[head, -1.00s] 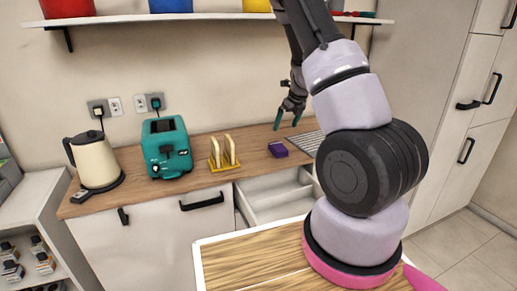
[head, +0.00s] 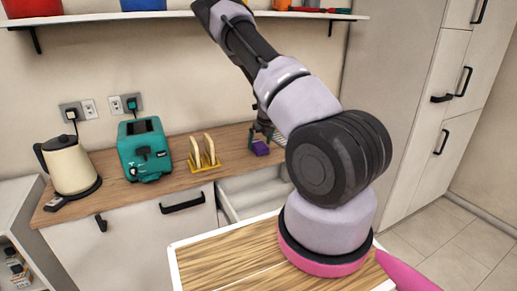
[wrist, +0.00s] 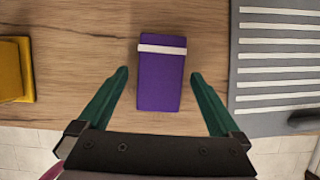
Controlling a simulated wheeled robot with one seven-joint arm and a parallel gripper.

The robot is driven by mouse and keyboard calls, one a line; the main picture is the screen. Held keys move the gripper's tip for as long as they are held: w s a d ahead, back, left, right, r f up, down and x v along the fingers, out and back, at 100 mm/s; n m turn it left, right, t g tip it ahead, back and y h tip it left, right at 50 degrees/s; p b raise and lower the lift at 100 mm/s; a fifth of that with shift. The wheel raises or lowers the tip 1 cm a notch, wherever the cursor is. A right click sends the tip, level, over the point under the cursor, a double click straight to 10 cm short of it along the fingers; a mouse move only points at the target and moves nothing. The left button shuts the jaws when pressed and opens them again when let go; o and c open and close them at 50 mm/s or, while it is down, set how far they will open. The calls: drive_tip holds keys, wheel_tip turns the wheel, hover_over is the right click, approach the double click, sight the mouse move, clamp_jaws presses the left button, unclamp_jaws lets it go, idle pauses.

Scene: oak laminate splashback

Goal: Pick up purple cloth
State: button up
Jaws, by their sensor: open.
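The purple cloth (wrist: 160,82) is a folded block with a white band near its far end. It lies on the wooden counter in the wrist view, and it also shows in the head view (head: 261,148). My gripper (wrist: 158,75) is open, with one green finger on each side of the cloth's near part. A gap shows between each finger and the cloth. In the head view my gripper (head: 260,135) is right above the cloth and partly hidden by my arm.
A yellow toast rack (head: 204,155) stands left of the cloth, then a teal toaster (head: 145,149) and a cream kettle (head: 69,165). A grey slatted drainer (wrist: 275,55) lies close on the right. An open drawer (head: 250,195) sticks out below the counter.

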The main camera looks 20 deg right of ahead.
sight(259, 144)
drive_tip(key=shift+w+f, duration=0.25)
drive_tip(key=shift+f, duration=0.35)
drive_tip(key=shift+f, duration=0.2)
drive_tip(key=c, duration=1.2)
wheel_tip(259, 144, up, 10)
drive_tip(key=shift+r, duration=0.25)
drive_tip(key=shift+c, duration=0.2)
